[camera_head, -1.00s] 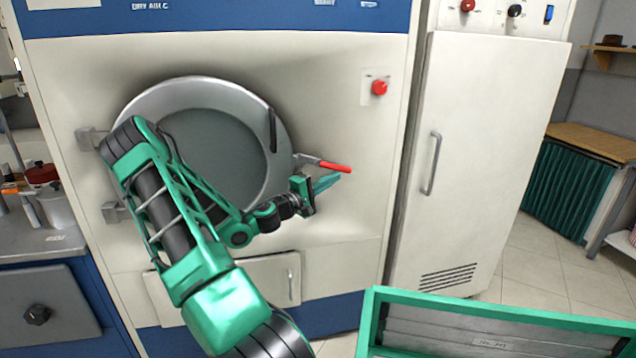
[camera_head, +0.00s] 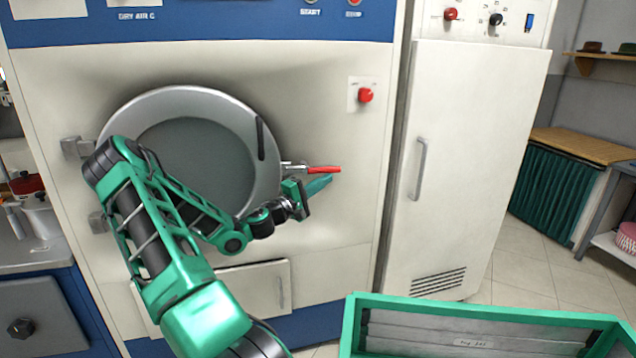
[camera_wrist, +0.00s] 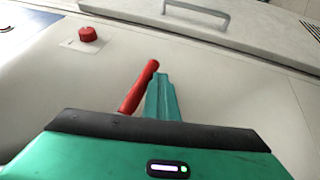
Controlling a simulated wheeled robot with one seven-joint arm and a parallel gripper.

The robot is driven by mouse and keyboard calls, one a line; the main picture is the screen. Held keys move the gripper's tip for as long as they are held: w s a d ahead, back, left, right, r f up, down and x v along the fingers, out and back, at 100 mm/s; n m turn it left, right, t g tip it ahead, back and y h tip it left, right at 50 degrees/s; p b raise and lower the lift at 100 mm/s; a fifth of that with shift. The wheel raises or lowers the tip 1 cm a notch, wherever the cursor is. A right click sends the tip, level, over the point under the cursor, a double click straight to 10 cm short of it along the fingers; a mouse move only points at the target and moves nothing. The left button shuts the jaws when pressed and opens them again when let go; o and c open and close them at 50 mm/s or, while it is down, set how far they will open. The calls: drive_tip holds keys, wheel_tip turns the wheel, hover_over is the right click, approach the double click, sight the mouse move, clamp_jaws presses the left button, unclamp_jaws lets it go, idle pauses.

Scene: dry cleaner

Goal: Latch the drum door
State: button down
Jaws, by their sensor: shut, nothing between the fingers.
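The round drum door (camera_head: 247,110), with a silver rim and grey glass, sits against the white machine front, hinged at its left. It looks shut. A latch lever with a red handle (camera_head: 324,169) lies about level at the door's right edge. My gripper (camera_head: 318,185) is shut and empty, just below the red handle in the head view. In the wrist view the red handle (camera_wrist: 139,87) runs slantwise just left of my green fingers (camera_wrist: 163,97). I cannot tell whether they touch. My arm hides the door's lower left part.
A red knob (camera_head: 365,95) is on the panel at upper right; it also shows in the wrist view (camera_wrist: 87,34). A white cabinet (camera_head: 470,150) with a handle stands to the right. A green-framed bin (camera_head: 480,312) is at the lower right front.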

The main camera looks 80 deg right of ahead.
idle(0.3)
drive_tip(key=w+a+f, duration=0.5)
drive_tip(key=a+f, duration=0.2)
drive_tip(key=a, duration=0.1)
drive_tip(key=shift+w+a+f, duration=0.15)
drive_tip(key=shift+a+f, duration=0.05)
drive_tip(key=shift+a, duration=0.15)
idle(0.4)
